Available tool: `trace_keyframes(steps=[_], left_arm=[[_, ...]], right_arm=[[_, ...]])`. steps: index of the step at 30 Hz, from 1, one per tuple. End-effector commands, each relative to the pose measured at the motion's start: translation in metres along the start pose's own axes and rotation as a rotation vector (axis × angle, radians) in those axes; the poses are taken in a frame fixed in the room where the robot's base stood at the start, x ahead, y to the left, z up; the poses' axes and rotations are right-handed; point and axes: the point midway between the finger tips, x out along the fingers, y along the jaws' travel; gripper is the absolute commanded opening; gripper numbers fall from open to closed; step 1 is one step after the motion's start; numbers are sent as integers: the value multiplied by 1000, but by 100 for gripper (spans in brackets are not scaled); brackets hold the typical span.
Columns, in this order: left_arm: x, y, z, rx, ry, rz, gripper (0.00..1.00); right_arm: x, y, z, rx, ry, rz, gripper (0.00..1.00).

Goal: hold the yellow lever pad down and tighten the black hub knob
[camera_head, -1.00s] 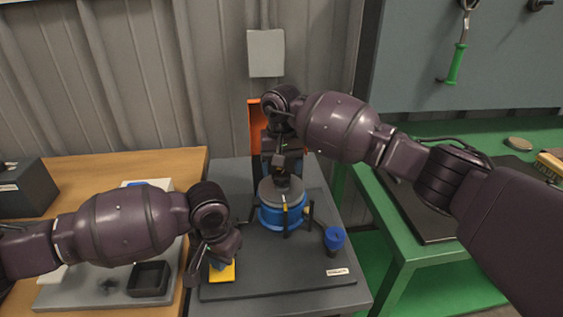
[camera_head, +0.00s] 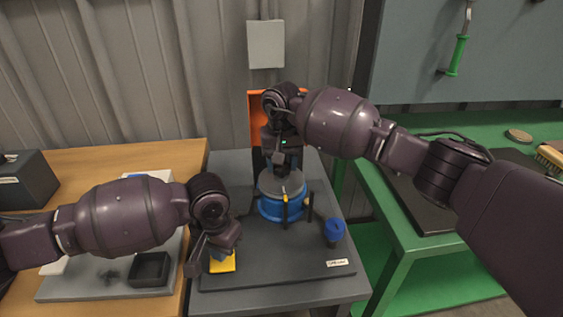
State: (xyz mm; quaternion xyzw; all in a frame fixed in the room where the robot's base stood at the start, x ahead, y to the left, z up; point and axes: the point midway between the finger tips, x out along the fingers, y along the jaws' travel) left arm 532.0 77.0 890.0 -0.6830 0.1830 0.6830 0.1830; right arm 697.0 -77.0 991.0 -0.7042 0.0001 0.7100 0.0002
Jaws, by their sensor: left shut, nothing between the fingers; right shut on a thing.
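The yellow lever pad (camera_head: 223,266) shows at the front left of the dark base plate. My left gripper (camera_head: 217,253) is shut and empty, right above the pad, and hides part of it; whether they touch is hard to tell. A blue round rotor stand (camera_head: 280,208) with a grey disc (camera_head: 290,186) on top stands mid-plate. My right gripper (camera_head: 283,163) points down over the disc's centre and is shut on the black hub knob, which is mostly hidden by the gripper.
A small blue cup-like part (camera_head: 334,230) stands at the plate's right. An orange panel (camera_head: 255,112) rises behind the stand. A grey tray with a black box (camera_head: 149,269) lies on the wooden table at left. A green bench (camera_head: 385,215) stands at right.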

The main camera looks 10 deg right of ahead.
Motion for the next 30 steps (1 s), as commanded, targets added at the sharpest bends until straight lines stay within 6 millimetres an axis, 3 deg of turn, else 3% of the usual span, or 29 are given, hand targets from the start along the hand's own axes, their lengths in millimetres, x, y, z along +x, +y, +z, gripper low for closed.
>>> trace_keyframes(steps=[5, 30], left_arm=[[1, 0, 0, 0, -1, 0, 0], [1, 0, 0, 0, -1, 0, 0]], right_arm=[[0, 0, 0, 75, 1, 1, 32], [0, 0, 0, 884, 0, -6, 32]])
